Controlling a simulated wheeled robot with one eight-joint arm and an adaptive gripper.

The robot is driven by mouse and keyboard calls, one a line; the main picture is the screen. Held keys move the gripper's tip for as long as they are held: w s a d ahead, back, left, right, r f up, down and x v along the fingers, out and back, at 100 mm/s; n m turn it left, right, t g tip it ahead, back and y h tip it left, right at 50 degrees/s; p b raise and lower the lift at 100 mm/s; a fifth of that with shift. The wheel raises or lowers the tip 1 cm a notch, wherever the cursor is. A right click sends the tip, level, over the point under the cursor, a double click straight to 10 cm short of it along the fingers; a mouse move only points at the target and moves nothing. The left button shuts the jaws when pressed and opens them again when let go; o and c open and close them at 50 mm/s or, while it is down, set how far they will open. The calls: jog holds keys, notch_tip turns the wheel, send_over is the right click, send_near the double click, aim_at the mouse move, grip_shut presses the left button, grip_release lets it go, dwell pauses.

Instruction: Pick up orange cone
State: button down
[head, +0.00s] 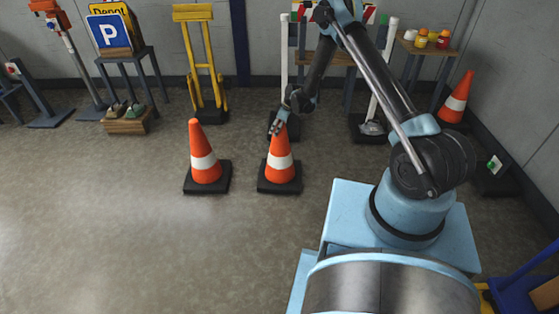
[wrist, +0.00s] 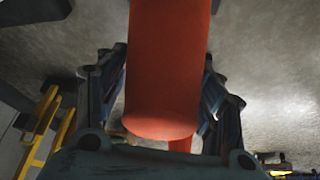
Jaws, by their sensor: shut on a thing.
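An orange cone (head: 280,165) with a white band and a black square base stands upright on the floor near the middle of the head view. My gripper (head: 279,126) is at the top of this cone. In the wrist view the cone's orange upper part (wrist: 168,70) lies between my two fingers (wrist: 165,100), which are shut on it. A second orange cone (head: 205,160) stands just to the left, apart from my gripper. A third orange cone (head: 456,98) stands at the right by the wall.
A yellow hand truck (head: 201,60) and a table with a blue parking sign (head: 110,32) stand at the back left. A small table with several yellow and orange items (head: 427,40) is at the back right. The floor (head: 90,220) at the left front is clear.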

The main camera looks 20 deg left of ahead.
jog(key=shift+r, duration=5)
jog(key=shift+w, duration=0.1)
